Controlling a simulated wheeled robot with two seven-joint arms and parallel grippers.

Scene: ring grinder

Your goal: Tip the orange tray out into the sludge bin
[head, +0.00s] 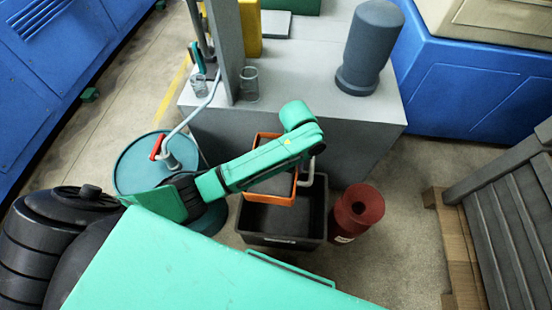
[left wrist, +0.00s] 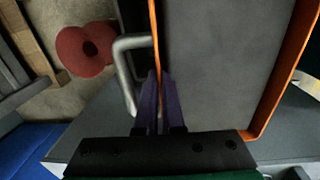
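The orange tray (head: 272,203) is in the middle of the head view, above the back part of a black open bin (head: 280,241), which I take as the sludge bin. A plain grey surface shows inside the tray; I cannot tell if it is sludge or the tray's floor. My arm covers part of it. In the left wrist view my left gripper (left wrist: 158,76) has its purple fingers on both sides of the tray's orange wall (left wrist: 156,40), closed on it beside a bent metal handle (left wrist: 122,62). My right gripper is out of view.
A red canister (head: 357,211) stands right of the bin. A blue-green drum (head: 135,172) stands left. Behind is a grey bench (head: 310,90) with a grey cylinder (head: 372,45) and glass beakers (head: 249,84). A wooden pallet (head: 452,245) lies at right.

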